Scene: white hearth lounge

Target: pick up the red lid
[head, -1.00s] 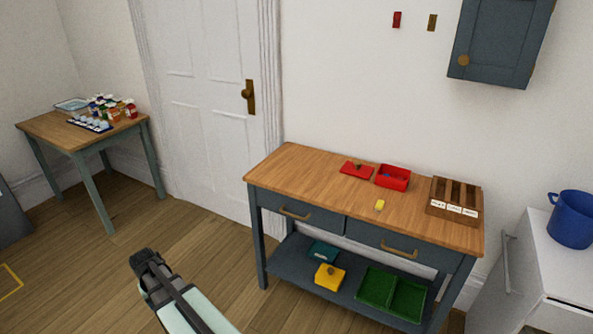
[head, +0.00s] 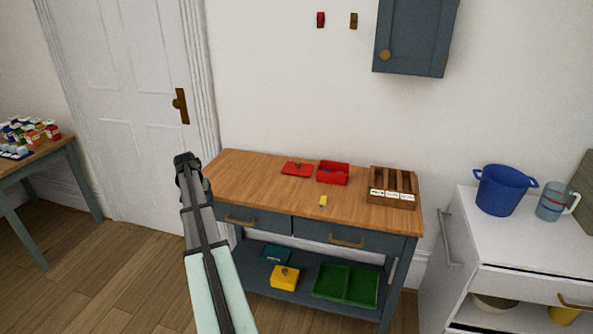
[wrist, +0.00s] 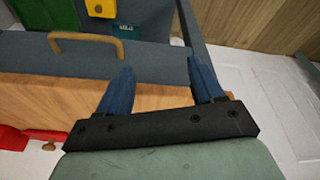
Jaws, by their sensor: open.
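The red lid (head: 297,169) lies flat on the wooden tabletop of the workbench, with a small knob on top. It sits just left of an open red box (head: 333,173). In the wrist view the lid (wrist: 42,134) shows at the lower left edge, with its brass-coloured knob. My gripper (head: 183,158) is at the left end of the workbench in the head view, left of the lid and apart from it. In the wrist view its two blue fingers (wrist: 162,85) are spread with nothing between them.
A yellow block (head: 323,201) and a labelled wooden organizer (head: 392,203) stand on the workbench (head: 258,190). The lower shelf holds a yellow box (head: 285,278), a teal item (head: 276,254) and a green tray (head: 346,285). A white cabinet (head: 480,240) with a blue pot (head: 503,190) stands right.

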